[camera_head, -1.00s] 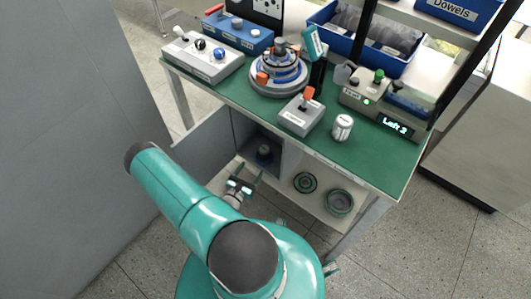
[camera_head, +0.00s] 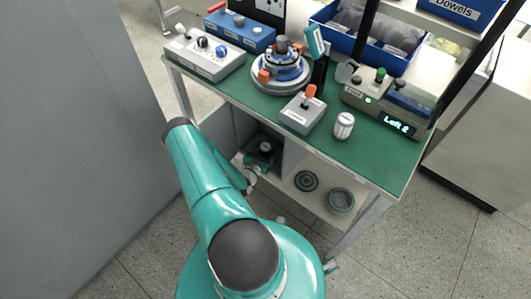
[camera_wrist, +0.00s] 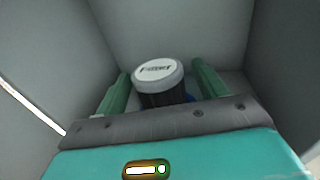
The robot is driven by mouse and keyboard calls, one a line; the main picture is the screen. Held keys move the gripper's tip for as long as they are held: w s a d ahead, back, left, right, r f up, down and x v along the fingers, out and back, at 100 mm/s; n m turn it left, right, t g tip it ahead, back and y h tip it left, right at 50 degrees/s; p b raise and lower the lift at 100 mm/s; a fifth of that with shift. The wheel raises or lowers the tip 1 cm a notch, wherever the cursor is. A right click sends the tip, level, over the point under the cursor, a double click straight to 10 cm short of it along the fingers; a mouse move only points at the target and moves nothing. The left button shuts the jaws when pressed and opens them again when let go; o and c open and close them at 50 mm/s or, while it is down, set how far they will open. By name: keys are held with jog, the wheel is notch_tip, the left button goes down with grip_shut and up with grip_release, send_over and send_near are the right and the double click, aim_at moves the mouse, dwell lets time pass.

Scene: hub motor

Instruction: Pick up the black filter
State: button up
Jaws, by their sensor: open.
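The black filter (camera_wrist: 165,97) stands in a grey compartment, seen in the wrist view. It has a white lid with dark lettering, and some blue shows behind its base. My gripper (camera_wrist: 160,90) is open, with one green finger on each side of the filter. A gap shows between each finger and the filter.
The compartment walls (camera_wrist: 185,30) rise close around my gripper. An open grey door (camera_head: 205,140) is left of the cubby. Round parts (camera_head: 306,181) lie on the lower shelf to the right. The green worktop (camera_head: 330,150) above holds a motor assembly (camera_head: 280,70) and control boxes.

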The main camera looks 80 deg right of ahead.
jog(key=c, duration=1.1)
jog(key=shift+r, duration=0.15)
